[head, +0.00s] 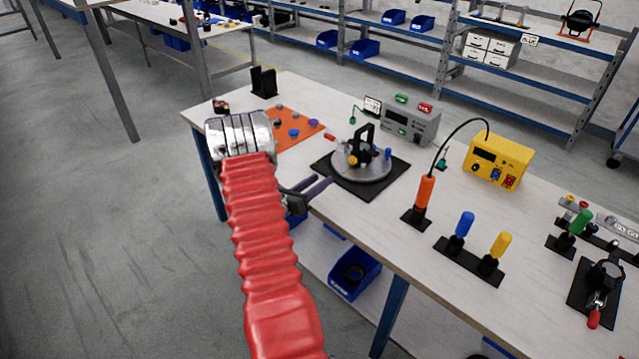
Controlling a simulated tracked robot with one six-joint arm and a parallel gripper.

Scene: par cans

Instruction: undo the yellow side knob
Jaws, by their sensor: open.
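The yellow side knob (353,160) is small and sits low on the black bracket fixture (366,143). The fixture stands on a round grey turntable (378,172) on a black square mat (338,184). A blue knob (388,154) is at the fixture's right side. My gripper (322,182) is at the front-left edge of the mat. Its dark fingers are apart and empty, pointing toward the turntable, short of the yellow knob. My red-sleeved arm hides part of the bench's left edge.
An orange mat (297,137) with several small caps lies behind left. A grey instrument box (412,124) stands behind. An orange-handled tool (425,190), a yellow power unit (497,160) and blue and yellow screwdrivers (464,223) stand to the right. Bare bench lies in front of the mat.

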